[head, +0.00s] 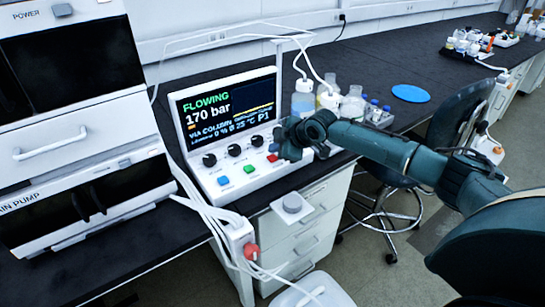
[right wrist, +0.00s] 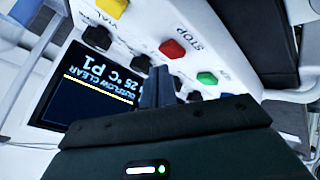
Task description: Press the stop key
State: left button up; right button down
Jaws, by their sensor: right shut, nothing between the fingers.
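The control panel (head: 235,186) stands on the dark bench with its screen lit, reading FLOWING and 170 bar. The stop key is the red key (head: 272,158) near the panel's right end. In the right wrist view the red key (right wrist: 172,48) has STOP printed beside it. My right gripper (head: 284,146) is over the right part of the panel, close to the red key. Its fingers (right wrist: 157,72) are shut and empty, their tips just short of the red key in the picture; I see no contact. My left gripper is not in view.
A green key (head: 249,168) and a blue key (head: 223,180) sit left of the red key, below black knobs (head: 233,150). A yellow key (right wrist: 112,8) shows in the wrist view. Bottles (head: 352,104) stand behind my gripper. White pump units (head: 75,150) stand left.

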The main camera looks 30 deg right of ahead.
jog(key=shift+f, duration=0.2)
jog(key=shift+f, duration=0.25)
jog(key=shift+f, duration=0.55)
dwell(1.1)
jog(key=shift+r+p, duration=0.7)
jog(key=shift+r, duration=0.25)
notch_tip(320, 180, up, 5)
jog(key=p, duration=0.4)
jog(key=shift+p, duration=0.35)
